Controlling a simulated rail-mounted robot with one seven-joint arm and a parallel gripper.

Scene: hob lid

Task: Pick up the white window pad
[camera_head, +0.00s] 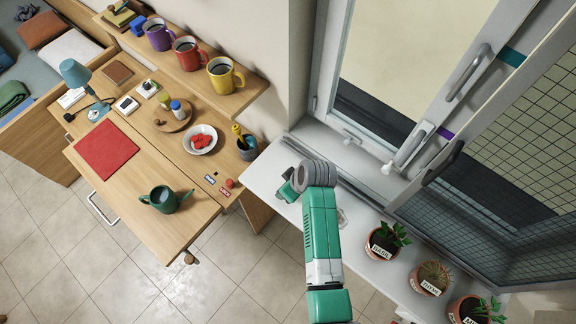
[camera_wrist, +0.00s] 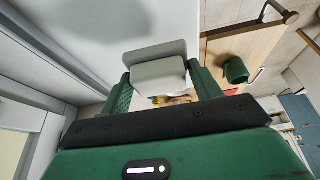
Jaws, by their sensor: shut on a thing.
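The white window pad (camera_wrist: 158,66) is a pale, thick block with a wider plate on its far side. It sits between the two green fingers of my gripper (camera_wrist: 160,82) in the wrist view, and the fingers are shut on it. In the head view my gripper (camera_head: 289,189) is mostly hidden by my own wrist, above the left end of the white windowsill (camera_head: 268,178). I cannot make out the pad there. From these views I cannot tell whether the pad touches the sill.
Potted plants marked basil (camera_head: 384,243) and thyme (camera_head: 431,279) stand on the sill to the right, with another pot (camera_head: 470,310) beyond. The window frame (camera_head: 335,90) rises behind.

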